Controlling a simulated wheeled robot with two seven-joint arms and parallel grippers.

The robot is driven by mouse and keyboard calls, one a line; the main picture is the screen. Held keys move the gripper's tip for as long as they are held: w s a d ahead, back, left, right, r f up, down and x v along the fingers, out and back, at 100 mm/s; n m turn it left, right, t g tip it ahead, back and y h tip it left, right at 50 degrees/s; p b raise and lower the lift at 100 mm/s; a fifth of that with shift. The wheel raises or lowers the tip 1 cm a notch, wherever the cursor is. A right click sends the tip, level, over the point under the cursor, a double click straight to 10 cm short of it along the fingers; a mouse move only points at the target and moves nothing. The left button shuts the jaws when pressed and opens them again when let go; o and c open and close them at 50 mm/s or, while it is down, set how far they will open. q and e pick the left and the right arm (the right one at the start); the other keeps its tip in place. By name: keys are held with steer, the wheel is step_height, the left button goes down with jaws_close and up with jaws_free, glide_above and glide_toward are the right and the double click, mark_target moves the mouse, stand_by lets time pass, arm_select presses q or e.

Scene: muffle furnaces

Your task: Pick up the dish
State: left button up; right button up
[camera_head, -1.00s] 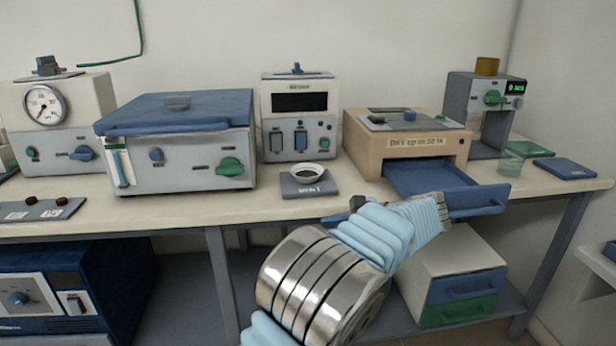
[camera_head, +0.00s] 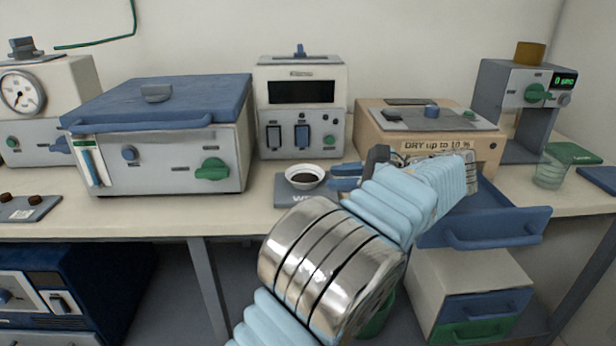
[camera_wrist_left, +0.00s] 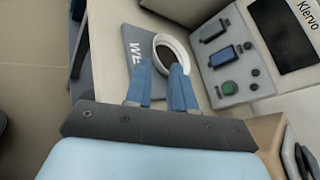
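The dish (camera_head: 306,178) is a small white bowl with dark contents. It stands upright on a grey pad with white lettering (camera_head: 287,198) near the front of the bench. It also shows in the left wrist view (camera_wrist_left: 184,48), just beyond the fingertips. My left gripper (camera_head: 346,177) is just right of the dish in the head view, with its blue fingers pointing towards it. In the left wrist view its two fingers (camera_wrist_left: 160,75) are apart with nothing between them. Whether a fingertip touches the dish I cannot tell. My right gripper is out of view.
A grey machine with a blue lid (camera_head: 165,150) stands left of the dish. A white instrument with a dark screen (camera_head: 301,120) stands behind it. A tan dryer (camera_head: 380,135) with an open blue drawer (camera_head: 480,215) is to the right. A clear beaker (camera_head: 550,172) stands farther right.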

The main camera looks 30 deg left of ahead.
mark_target(300, 180)
arm_select(q)
steer(key=x, duration=0.4)
steer(key=shift+a+f, duration=0.15)
steer(key=x, duration=0.5)
steer(key=shift+s+a, duration=0.2)
steer(key=shift+a, duration=0.15)
jaws_close()
